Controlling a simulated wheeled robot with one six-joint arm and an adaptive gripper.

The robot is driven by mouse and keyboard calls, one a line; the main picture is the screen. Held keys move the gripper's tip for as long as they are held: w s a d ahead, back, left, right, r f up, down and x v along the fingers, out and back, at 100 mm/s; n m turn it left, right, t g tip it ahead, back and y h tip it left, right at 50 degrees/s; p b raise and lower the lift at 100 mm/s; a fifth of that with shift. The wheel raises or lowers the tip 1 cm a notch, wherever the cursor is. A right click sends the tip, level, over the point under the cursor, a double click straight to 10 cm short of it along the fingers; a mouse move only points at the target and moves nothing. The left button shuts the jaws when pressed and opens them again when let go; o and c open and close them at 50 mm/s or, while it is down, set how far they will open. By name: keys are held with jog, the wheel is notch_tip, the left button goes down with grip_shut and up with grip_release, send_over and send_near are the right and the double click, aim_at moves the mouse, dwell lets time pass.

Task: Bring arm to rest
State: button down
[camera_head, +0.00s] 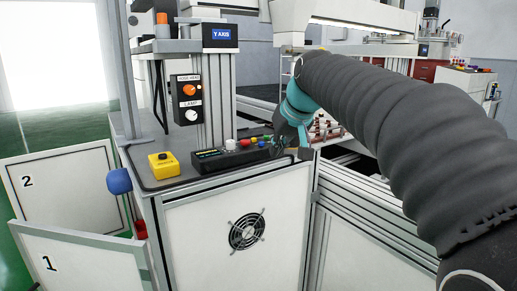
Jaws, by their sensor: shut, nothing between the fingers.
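My arm (380,130), in a dark ribbed sleeve, reaches from the lower right toward the middle of the head view. It ends in a teal wrist section (295,105). My gripper (304,152) hangs below it near the right corner of the machine cabinet, beside the right end of the black control panel (235,153). The gripper is small here and looks shut, with nothing seen in it. I cannot tell whether it touches the panel or the cabinet edge.
A yellow button box (164,165) sits on the cabinet top. A control box (187,100) with orange and white knobs is on the post. A blue knob (119,181) juts from the cabinet's left. Numbered white panels (75,262) stand lower left. Open floor (60,135) lies behind.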

jog(key=s+d+f+m+h, duration=0.1)
jog(key=s+d+f, duration=0.2)
jog(key=s+f, duration=0.4)
jog(key=s+d+f+m+h, duration=0.1)
jog(key=s+d+f, duration=0.3)
jog(key=s, duration=0.9)
jog(key=s+d+f+m+h, duration=0.1)
jog(key=s+d+f, duration=0.3)
jog(key=s+f, duration=0.6)
jog(key=shift+s+d+f+g, duration=0.15)
jog(key=shift+s+f+g, duration=0.1)
jog(key=shift+g, duration=0.15)
